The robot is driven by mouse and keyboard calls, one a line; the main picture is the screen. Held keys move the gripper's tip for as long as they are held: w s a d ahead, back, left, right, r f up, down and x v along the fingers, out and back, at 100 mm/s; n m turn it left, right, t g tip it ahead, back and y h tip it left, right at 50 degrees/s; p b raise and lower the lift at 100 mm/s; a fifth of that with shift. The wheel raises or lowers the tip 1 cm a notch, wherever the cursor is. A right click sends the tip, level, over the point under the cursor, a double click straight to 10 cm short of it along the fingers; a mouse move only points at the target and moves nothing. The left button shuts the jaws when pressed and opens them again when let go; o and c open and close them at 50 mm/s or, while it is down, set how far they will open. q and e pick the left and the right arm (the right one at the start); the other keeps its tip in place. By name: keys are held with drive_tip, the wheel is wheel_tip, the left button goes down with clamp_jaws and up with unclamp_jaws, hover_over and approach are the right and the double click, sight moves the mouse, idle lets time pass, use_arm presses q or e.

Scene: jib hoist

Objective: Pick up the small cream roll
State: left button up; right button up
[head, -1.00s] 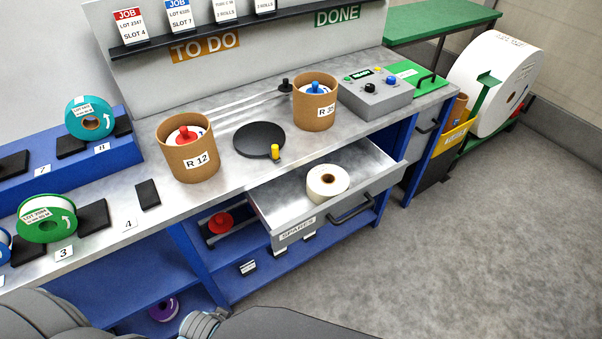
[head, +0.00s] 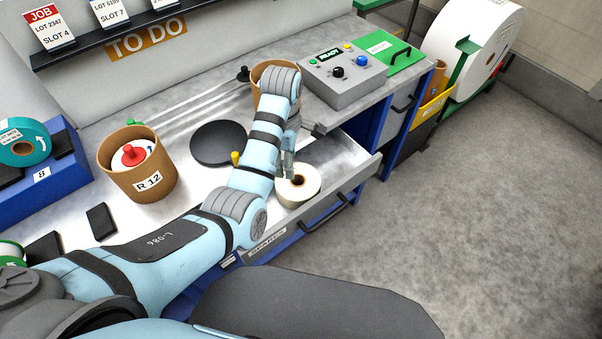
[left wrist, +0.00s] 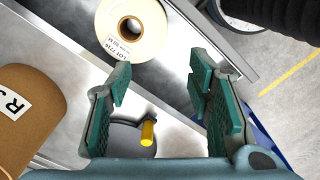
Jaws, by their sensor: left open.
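The small cream roll (head: 299,187) lies flat in the open drawer in the head view, partly covered by my left gripper. My left gripper (head: 289,172) is above the drawer at the roll's left edge in the head view. In the left wrist view its two green-padded fingers (left wrist: 158,80) are spread, with nothing between them; the roll is beyond the tips. My right gripper is not in view.
The drawer (head: 345,178) is pulled out from the bench. A brown R 12 tub (head: 138,178) stands to the left, another tub (head: 265,82) is partly behind my arm. A black disc (head: 215,143) with a yellow knob (head: 236,158) lies nearby. A grey control box (head: 345,85) stands right.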

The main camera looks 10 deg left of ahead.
use_arm(q)
wheel_tip(320, 180, down, 6)
drive_tip(key=w+n+b, duration=0.1)
drive_tip(key=w+b, duration=0.1)
drive_tip(key=b, duration=0.3)
hover_over(296, 193)
drive_tip(key=f, duration=0.4)
drive_tip(key=shift+s+a+f, duration=0.3)
drive_tip(key=shift+a, duration=0.1)
drive_tip(key=f, duration=0.1)
drive_tip(key=f+b, duration=0.1)
drive_tip(key=f, duration=0.2)
drive_tip(key=shift+w+d+f, duration=0.15)
drive_tip(key=shift+w+f, duration=0.15)
drive_tip(key=shift+w, duration=0.1)
drive_tip(key=f, duration=0.1)
drive_tip(key=f+b, duration=0.1)
drive_tip(key=s+f+b, duration=0.1)
drive_tip(key=f, duration=0.1)
drive_tip(key=shift+d, duration=0.25)
drive_tip(key=shift+f, duration=0.15)
drive_tip(key=shift+o, duration=0.8)
drive_tip(key=shift+w+f, duration=0.1)
drive_tip(key=shift+w, duration=0.25)
clamp_jaws()
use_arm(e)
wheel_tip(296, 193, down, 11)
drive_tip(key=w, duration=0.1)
